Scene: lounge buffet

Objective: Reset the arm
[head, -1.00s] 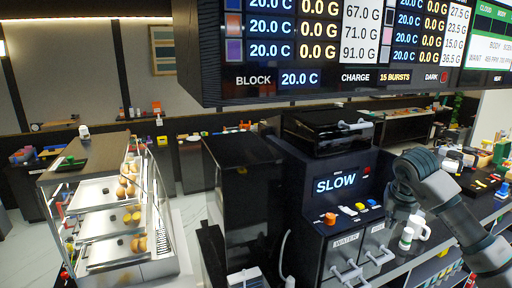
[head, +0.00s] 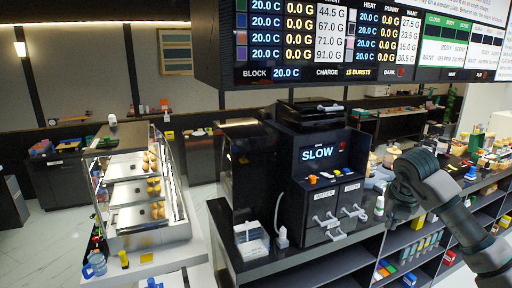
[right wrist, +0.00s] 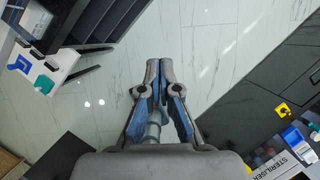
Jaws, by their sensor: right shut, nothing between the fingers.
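My right arm comes in from the right in the head view, bent at a grey joint. Its lower end (head: 402,212) hangs beside the counter shelves, and the fingers are hard to make out there. In the right wrist view my right gripper (right wrist: 159,78) is shut and empty, its blue-lined fingers together above the pale marble floor (right wrist: 215,50). A pale round part shows between the finger bases, and I cannot tell what it is. My left gripper is not in view.
A black machine (head: 318,150) reading SLOW stands on the dark counter left of my arm. A white-and-green bottle (head: 379,205) stands close by my arm. A glass display case (head: 150,205) with food is at left. A large screen (head: 350,45) hangs above.

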